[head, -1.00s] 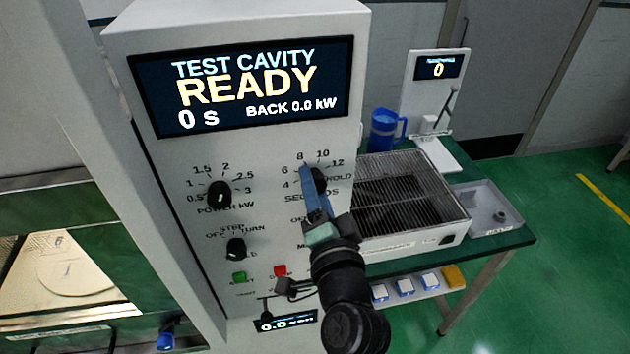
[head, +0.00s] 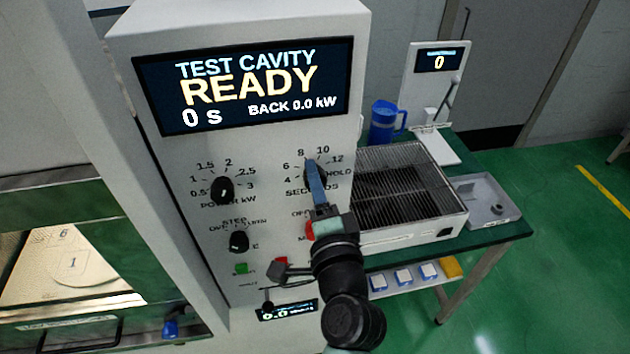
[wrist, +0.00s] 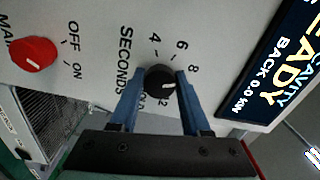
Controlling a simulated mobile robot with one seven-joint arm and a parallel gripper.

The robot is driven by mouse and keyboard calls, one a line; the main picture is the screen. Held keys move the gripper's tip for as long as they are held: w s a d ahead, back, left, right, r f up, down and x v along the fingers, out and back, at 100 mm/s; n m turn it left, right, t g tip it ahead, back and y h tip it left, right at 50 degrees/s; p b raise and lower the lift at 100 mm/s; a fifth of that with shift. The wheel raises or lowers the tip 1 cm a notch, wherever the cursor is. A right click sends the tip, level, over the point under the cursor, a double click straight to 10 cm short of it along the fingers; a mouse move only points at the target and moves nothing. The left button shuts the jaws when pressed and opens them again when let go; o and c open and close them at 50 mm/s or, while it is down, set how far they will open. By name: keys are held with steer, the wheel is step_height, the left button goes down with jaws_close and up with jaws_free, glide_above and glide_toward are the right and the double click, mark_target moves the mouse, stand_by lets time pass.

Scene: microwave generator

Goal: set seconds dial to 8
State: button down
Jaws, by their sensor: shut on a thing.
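The black seconds dial (wrist: 160,80) shows in the wrist view between the two blue fingers of my gripper (wrist: 158,74), which is shut on it. Its white mark points right, toward the 8 side. The 10 is hidden by a finger, so I cannot tell the exact number. The printed 4, 6 and 8 are readable. In the head view my gripper (head: 315,180) covers most of the dial, on the front panel (head: 270,235) below the display.
The display (head: 245,85) reads READY, 0 s. The power dial (head: 221,190) is left, with another black knob (head: 238,241) below. A red knob (wrist: 34,54) sits near my gripper. A wire-topped tray (head: 405,190) and blue jug (head: 383,122) stand on the bench at right.

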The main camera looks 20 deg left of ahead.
steer(key=shift+c, duration=1.8)
jaws_free()
steer(key=b+v, duration=0.4)
steer(key=v, duration=0.9)
steer(key=shift+b, duration=0.4)
